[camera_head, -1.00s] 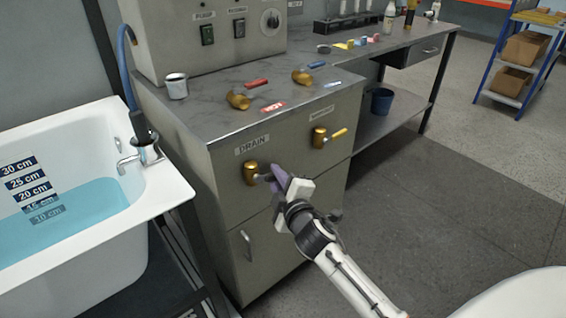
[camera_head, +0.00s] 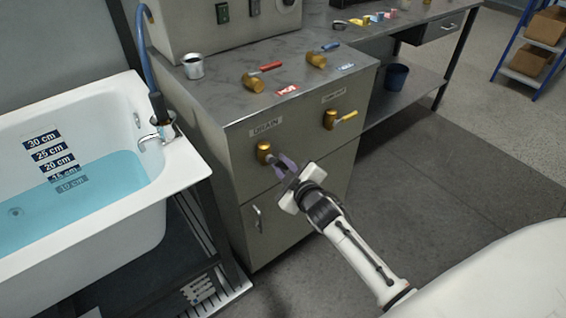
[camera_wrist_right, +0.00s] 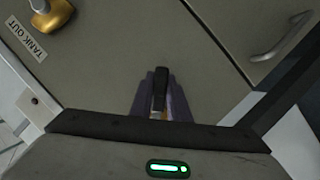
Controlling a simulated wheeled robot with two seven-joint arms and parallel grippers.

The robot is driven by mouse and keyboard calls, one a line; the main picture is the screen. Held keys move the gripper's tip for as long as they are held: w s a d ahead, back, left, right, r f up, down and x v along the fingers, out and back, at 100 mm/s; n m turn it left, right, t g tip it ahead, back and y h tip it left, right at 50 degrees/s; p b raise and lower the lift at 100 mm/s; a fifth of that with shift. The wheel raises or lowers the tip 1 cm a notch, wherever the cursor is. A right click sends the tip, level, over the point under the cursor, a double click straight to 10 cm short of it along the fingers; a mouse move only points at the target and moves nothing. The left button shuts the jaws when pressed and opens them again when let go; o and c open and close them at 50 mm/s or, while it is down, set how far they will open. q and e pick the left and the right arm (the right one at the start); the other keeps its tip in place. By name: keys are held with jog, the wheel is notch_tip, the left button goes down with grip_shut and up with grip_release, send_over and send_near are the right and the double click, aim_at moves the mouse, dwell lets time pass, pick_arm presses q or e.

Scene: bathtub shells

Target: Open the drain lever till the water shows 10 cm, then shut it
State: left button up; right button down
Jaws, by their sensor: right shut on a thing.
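The brass drain valve (camera_head: 264,150) sits on the cabinet front below the DRAIN label (camera_head: 266,127). My right gripper (camera_head: 286,166) is at its lever, with purple fingers shut on the handle, which points right and slightly down. In the right wrist view the black lever handle (camera_wrist_right: 160,88) lies between the fingers (camera_wrist_right: 158,104). The bathtub (camera_head: 130,235) at left holds blue water (camera_head: 95,195). On its depth scale (camera_head: 50,153), the 30, 25 and 20 cm marks look clear of the water; 15 and 10 cm look covered. My left gripper is out of view.
A second brass valve with a yellow handle (camera_head: 347,116) is right of the drain valve; its TANK OUT label (camera_wrist_right: 24,37) shows in the wrist view. Red (camera_head: 262,73) and blue (camera_head: 322,52) handled valves and a mug (camera_head: 193,66) stand on the cabinet top.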

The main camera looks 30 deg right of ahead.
jog(key=c, duration=1.7)
grip_release()
jog(key=shift+s, duration=0.1)
jog(key=p+v, duration=0.1)
jog(key=v, duration=0.9)
jog(key=shift+s+r, duration=0.1)
